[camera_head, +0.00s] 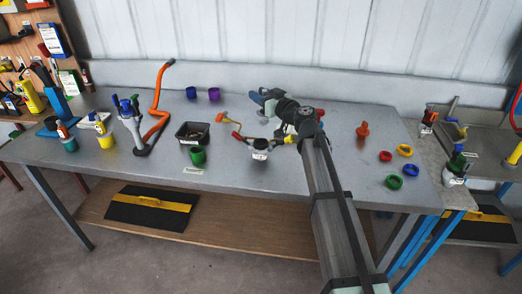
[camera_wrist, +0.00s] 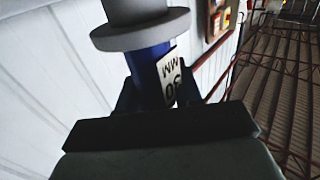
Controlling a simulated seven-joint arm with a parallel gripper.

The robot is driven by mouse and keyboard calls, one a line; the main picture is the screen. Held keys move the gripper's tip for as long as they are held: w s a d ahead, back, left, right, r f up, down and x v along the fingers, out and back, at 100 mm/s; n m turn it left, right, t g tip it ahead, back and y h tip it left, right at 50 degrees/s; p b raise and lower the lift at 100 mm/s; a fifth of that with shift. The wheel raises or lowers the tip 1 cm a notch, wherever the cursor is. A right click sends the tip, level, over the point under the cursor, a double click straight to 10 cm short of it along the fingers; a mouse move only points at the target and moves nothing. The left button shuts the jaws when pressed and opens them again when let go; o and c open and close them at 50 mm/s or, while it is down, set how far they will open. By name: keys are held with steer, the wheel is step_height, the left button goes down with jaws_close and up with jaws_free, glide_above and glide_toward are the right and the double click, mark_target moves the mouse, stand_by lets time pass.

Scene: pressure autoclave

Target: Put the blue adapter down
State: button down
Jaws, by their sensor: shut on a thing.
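The blue adapter (camera_wrist: 148,62) fills the upper middle of the wrist view. It has a grey flange and cap at one end and a white label reading "30 MM". My gripper (camera_wrist: 158,98) is shut on its blue body. In the head view, my gripper (camera_head: 272,102) is over the back middle of the grey workbench (camera_head: 325,165), with the blue adapter (camera_head: 257,97) at its tip. The adapter looks tilted and raised above the bench, but its exact height is hard to tell. My gripper partly hides it.
Left of my arm are a black tray (camera_head: 182,137), a green cup (camera_head: 197,155), blue (camera_head: 191,92) and purple (camera_head: 214,94) cups, and an orange pipe (camera_head: 160,95). A fitting (camera_head: 260,151) stands beside my arm. Several coloured rings (camera_head: 394,182) lie right. Bare bench shows around them.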

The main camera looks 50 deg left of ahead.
steer(key=shift+s+f+n+g, duration=0.1)
steer(key=shift+s+n+g, duration=0.3)
steer(key=shift+s+g, duration=0.3)
steer(key=shift+s+d+f, duration=0.1)
steer(key=shift+s+f, duration=0.1)
steer(key=shift+f, duration=4.85)
steer(key=shift+f, duration=0.2)
steer(key=c, duration=0.8)
jaws_free()
steer(key=shift+f, duration=0.1)
steer(key=shift+o, duration=0.2)
